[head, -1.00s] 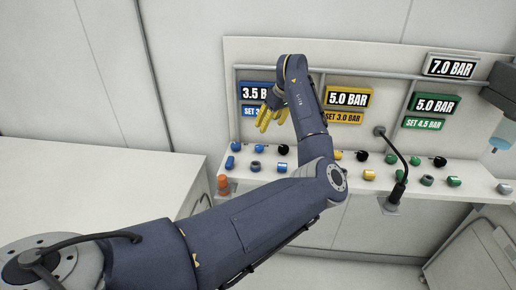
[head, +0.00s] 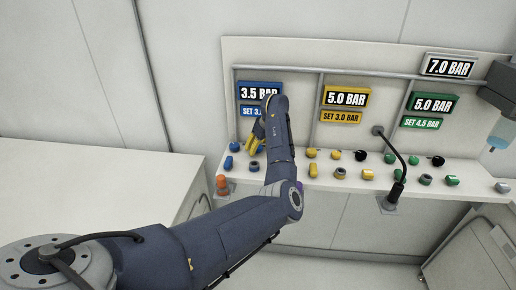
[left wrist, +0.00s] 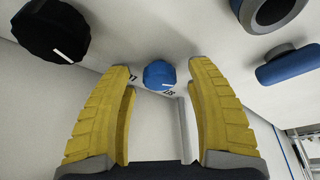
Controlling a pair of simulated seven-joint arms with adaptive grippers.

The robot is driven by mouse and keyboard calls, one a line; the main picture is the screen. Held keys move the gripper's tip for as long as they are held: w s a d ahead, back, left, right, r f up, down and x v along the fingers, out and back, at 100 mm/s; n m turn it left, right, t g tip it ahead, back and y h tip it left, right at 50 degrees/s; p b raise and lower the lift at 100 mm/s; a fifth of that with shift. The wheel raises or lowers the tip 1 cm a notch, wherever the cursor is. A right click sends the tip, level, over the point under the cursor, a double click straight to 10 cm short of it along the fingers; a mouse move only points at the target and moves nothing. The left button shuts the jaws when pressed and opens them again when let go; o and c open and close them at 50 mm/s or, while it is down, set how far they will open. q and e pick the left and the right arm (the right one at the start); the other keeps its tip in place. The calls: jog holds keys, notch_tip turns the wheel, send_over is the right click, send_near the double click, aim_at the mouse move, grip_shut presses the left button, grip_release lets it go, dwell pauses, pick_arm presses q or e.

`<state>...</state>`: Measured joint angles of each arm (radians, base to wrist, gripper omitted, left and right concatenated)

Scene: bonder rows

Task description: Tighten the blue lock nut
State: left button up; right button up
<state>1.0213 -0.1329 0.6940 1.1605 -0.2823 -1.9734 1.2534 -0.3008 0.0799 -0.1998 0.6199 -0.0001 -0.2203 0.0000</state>
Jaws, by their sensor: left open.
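My left gripper (head: 256,143) is over the blue section at the left of the shelf. Its yellow fingers are open. In the left wrist view, the open fingers (left wrist: 163,68) flank a round blue knob (left wrist: 160,74) with a white mark, which lies beyond the tips; no contact shows. My right gripper is not in view.
Yellow and green fittings line the shelf further right. A black gooseneck (head: 396,152) rises from its front edge. An orange stack (head: 222,186) stands at the left end.

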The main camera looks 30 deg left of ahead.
pick_arm(q)
jog(key=shift+a+f, duration=0.15)
jog(key=shift+f, duration=0.15)
jog(key=shift+c, duration=0.3)
grip_shut()
